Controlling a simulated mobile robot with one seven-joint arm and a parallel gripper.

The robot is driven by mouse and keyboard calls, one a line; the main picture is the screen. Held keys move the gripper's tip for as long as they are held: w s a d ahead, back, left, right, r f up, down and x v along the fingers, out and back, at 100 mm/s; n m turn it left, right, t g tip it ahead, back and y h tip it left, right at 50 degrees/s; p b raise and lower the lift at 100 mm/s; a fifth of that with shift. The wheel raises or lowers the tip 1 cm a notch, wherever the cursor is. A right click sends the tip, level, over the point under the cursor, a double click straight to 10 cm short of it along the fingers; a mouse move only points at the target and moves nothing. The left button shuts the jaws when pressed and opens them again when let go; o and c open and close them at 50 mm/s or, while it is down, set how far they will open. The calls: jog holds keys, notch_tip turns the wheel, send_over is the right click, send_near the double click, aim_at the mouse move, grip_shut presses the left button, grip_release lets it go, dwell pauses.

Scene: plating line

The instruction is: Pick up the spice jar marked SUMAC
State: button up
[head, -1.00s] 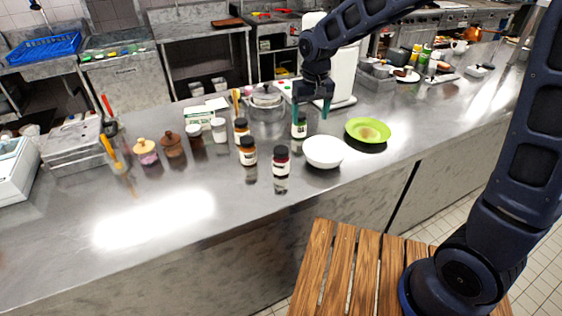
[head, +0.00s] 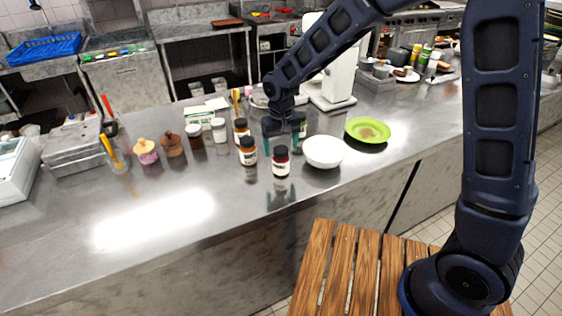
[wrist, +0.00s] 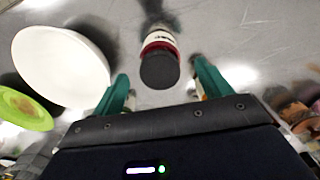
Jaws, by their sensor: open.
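A spice jar with a black lid, dark red contents and a white label (head: 281,161) stands upright on the steel counter, nearest the front of the jar group. Its label is too small to read in the head view. In the wrist view the black-lidded jar (wrist: 160,68) is ahead of the fingers, roughly centred between them, its label blurred. My gripper (head: 284,142) is open and empty, just behind and above this jar in the head view. The green fingers (wrist: 160,84) do not appear to touch it.
A white bowl (head: 323,152) stands close right of the jar, with a green plate (head: 368,131) beyond it. Orange-brown jars (head: 248,153) stand close left; a dark jar (head: 195,138) and a white one (head: 219,131) are farther left. The counter front is clear.

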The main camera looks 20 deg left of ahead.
aim_at(281, 161)
jog(key=shift+f, duration=2.4)
jog(key=shift+c, duration=0.3)
jog(key=c, duration=1.2)
jog(key=shift+o, duration=0.2)
jog(key=shift+r, duration=0.1)
